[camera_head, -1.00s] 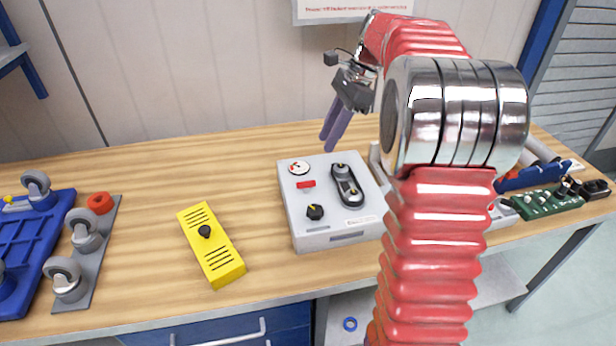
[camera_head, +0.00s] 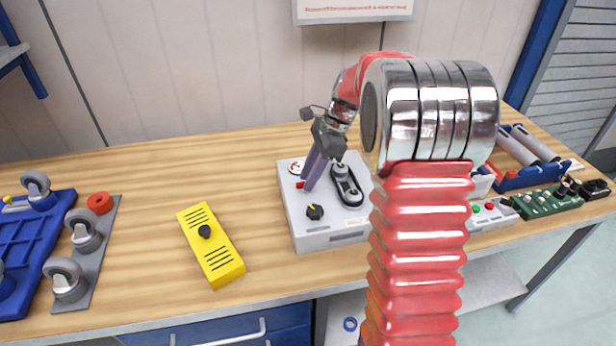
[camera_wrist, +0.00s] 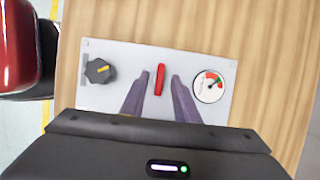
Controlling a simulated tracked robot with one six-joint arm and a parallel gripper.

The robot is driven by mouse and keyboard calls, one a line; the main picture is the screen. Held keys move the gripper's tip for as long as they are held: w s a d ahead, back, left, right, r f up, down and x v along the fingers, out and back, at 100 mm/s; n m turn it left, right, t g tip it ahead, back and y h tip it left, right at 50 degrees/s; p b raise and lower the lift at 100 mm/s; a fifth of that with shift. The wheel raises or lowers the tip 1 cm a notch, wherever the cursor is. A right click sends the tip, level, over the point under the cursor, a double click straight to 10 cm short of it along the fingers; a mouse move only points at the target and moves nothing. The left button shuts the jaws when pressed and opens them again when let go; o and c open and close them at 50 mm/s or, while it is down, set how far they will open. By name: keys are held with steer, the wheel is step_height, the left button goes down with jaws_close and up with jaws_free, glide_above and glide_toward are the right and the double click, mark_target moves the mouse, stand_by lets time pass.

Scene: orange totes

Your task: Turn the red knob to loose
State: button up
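The red knob (camera_wrist: 160,79) is a narrow bar on top of the grey box (camera_head: 321,238). In the wrist view it points lengthwise, up and down the picture. My gripper (camera_wrist: 160,83) is open, with one purple finger on each side of the knob and a visible gap to both. In the head view my gripper (camera_head: 307,186) reaches down to the box top, and its fingers hide most of the knob. I cannot tell how far down the fingertips reach beside the knob.
A black knob with a yellow mark (camera_wrist: 100,71) and a round gauge (camera_wrist: 209,86) flank the red knob. A dark two-pulley part (camera_head: 348,186) lies beside it. A yellow box (camera_head: 211,246) stands to the left on the wooden bench (camera_head: 160,180), with clear bench between.

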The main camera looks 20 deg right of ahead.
steer(key=shift+a+f, duration=0.15)
steer(key=shift+f, duration=0.15)
steer(key=shift+c, duration=0.4)
jaws_close()
